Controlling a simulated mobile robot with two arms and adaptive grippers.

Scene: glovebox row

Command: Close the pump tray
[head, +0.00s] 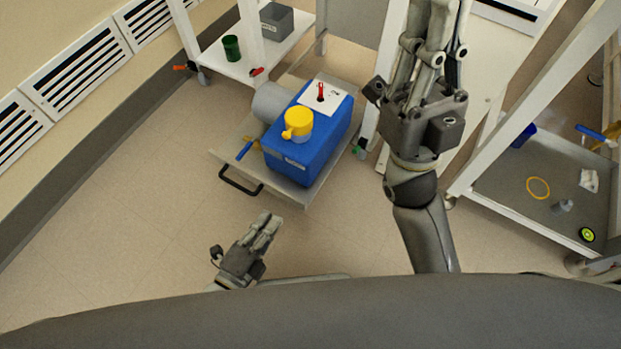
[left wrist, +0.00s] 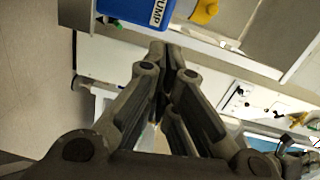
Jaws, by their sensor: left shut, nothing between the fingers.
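The pump tray (head: 287,190) is a grey pull-out tray standing out from between the white frames, with a black bar handle (head: 238,184) on its front edge. It carries a blue pump (head: 305,150) with a yellow cap (head: 298,122) and a grey cylinder behind. My left gripper (head: 270,220) is shut and empty, in front of the tray and apart from the handle. In the left wrist view its closed fingers (left wrist: 165,55) point toward the tray edge below the blue pump (left wrist: 135,10). My right gripper (head: 435,8) is raised at the right of the tray; its fingertips are near the top edge and their opening is unclear.
A white-framed shelf with a green cup (head: 231,47) and a grey bin (head: 276,21) stands behind left. A low grey shelf at right holds a yellow ring (head: 538,188) and small items. The floor left of the tray is clear.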

